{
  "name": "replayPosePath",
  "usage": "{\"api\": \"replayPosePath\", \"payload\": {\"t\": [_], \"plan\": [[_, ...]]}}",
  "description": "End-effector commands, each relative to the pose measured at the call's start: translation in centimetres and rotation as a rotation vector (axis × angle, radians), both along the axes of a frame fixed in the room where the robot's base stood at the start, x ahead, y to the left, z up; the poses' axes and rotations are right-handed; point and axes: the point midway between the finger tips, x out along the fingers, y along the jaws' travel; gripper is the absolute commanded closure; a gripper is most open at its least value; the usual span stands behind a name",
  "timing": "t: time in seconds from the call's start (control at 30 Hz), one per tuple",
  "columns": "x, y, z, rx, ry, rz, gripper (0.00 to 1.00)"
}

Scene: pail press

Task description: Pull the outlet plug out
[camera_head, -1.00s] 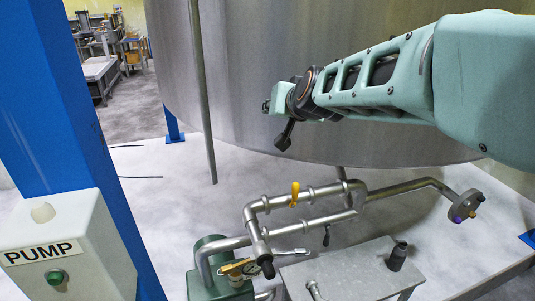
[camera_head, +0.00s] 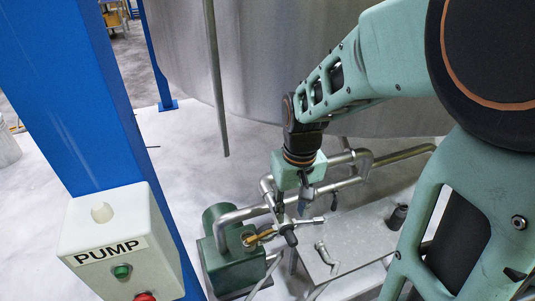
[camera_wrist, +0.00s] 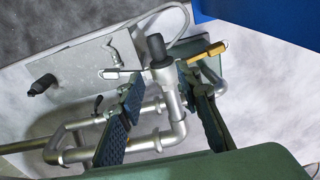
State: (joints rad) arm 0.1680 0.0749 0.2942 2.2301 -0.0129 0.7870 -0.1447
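A dark grey plug (camera_wrist: 156,46) sits in the open end of the silver outlet pipe (camera_wrist: 166,78), with a silver bar handle (camera_wrist: 112,73) beside it. In the head view the dark plug (camera_head: 291,239) shows at the pipe end, just below my gripper (camera_head: 291,207). In the wrist view my gripper (camera_wrist: 160,82) is open. Its two ridged fingers stand on either side of the pipe, and the plug lies just beyond the fingertips. I cannot tell whether a finger touches the pipe.
A yellow-handled valve (camera_wrist: 205,52) is close by the right finger. A green pump (camera_head: 228,262) stands left of the pipe end. A metal table (camera_head: 350,245) with a black fitting (camera_head: 397,216) is to the right. The PUMP box (camera_head: 120,245) is on the blue post (camera_head: 75,90).

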Motion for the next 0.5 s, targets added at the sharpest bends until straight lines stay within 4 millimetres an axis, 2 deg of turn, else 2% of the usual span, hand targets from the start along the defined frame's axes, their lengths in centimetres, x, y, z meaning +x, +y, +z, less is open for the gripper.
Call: {"api": "replayPosePath", "payload": {"t": [0.1,0.27,0.5], "plan": [[-1.3,-0.9,-0.2,-0.016,0.041,0.000,0.68],[-1.7,-1.1,-1.1,-0.020,0.056,0.002,0.68],[-1.7,-1.1,-4.5,-0.020,0.054,0.002,0.68]]}}
